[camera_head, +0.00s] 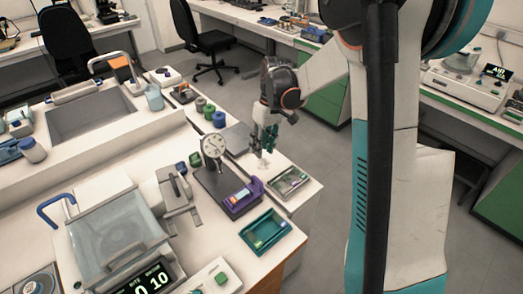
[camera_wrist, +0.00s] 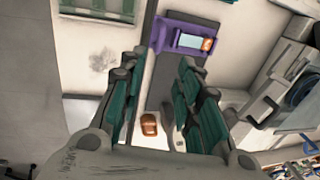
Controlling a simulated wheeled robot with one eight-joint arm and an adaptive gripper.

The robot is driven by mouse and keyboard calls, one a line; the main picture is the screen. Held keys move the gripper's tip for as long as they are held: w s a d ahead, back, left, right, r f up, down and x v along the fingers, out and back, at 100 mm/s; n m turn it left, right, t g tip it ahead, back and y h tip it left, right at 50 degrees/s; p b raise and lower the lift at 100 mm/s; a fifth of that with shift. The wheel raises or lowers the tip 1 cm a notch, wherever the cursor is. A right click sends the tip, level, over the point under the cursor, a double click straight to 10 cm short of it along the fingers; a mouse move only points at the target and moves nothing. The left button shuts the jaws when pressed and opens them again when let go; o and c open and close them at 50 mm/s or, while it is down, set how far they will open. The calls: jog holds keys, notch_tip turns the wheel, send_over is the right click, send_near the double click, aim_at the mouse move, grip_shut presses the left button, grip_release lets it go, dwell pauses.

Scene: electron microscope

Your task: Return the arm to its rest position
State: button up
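My gripper (camera_head: 266,141) hangs over the far right part of the bench in the head view, at the end of my extended arm. Its green-padded fingers point down, above the bench top near the metal-grey tray. In the wrist view my gripper (camera_wrist: 155,80) has its two fingers spread apart, with no object clamped between them. A small orange-brown item (camera_wrist: 149,124) shows in the gap; I cannot tell what it is or how far below it lies. My arm's upper links fill the right of the head view.
A dial gauge stand (camera_head: 213,151) stands left of my gripper. A purple holder (camera_head: 241,199) on its base also shows in the wrist view (camera_wrist: 160,34). A green tray (camera_head: 266,233) and a grey tray (camera_head: 289,182) lie near the bench edge. Open floor (camera_head: 330,160) lies to the right.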

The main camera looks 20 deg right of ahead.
dwell(0.4)
jog(key=s+a+r+m+t+h, duration=0.1)
jog(key=s+a+r+m+t, duration=0.2)
jog(key=s+r, duration=0.75)
jog(key=s+a+r+t, duration=0.1)
jog(key=s+t, duration=0.1)
jog(key=s, duration=0.4)
jog(key=s+a+r+t+h, duration=0.1)
jog(key=s+a+r+t, duration=0.1)
jog(key=s, duration=0.4)
jog(key=shift+s+m+t, duration=0.15)
jog(key=shift+m+t, duration=0.15)
jog(key=shift+t, duration=0.1)
